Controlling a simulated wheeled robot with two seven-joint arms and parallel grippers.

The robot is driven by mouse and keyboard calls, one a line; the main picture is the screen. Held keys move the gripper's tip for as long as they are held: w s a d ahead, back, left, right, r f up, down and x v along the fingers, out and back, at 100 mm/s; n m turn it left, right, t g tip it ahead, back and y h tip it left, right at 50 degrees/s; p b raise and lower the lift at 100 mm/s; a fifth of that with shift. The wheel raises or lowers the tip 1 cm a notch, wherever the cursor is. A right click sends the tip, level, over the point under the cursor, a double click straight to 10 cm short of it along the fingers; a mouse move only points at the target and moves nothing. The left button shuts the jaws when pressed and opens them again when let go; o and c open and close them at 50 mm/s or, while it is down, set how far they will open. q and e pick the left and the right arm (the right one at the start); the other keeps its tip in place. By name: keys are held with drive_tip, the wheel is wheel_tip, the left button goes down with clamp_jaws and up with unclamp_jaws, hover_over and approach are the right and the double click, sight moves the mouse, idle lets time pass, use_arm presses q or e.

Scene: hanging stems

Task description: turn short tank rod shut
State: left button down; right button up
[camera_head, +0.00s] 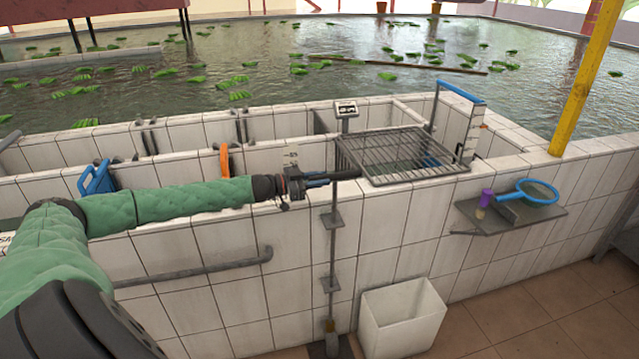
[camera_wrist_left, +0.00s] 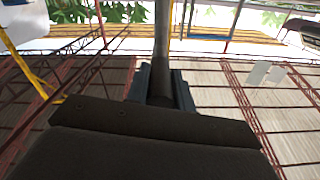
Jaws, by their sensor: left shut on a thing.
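The short tank rod (camera_head: 333,245) is a thin grey upright rod in brackets on the front of the white tiled tank wall. A dark grip bar (camera_head: 346,174) lies roughly level at its top. My left gripper (camera_head: 326,179), with blue fingers, is shut on this bar, which sticks out to the right beyond the fingertips. In the left wrist view the bar (camera_wrist_left: 162,45) runs straight away from between the fingers. How the bar joins the rod is partly hidden by the gripper. My right gripper is out of view.
A grey shelf (camera_head: 478,222) holds a blue net (camera_head: 538,192). A white bin (camera_head: 402,318) stands below on the tiled floor. A grey rail (camera_head: 190,272) runs along the wall under my arm.

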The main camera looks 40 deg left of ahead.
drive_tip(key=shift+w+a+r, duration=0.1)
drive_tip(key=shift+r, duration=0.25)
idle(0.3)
use_arm(q)
drive_tip(key=c, duration=1.2)
unclamp_jaws()
drive_tip(key=shift+w+a, duration=0.1)
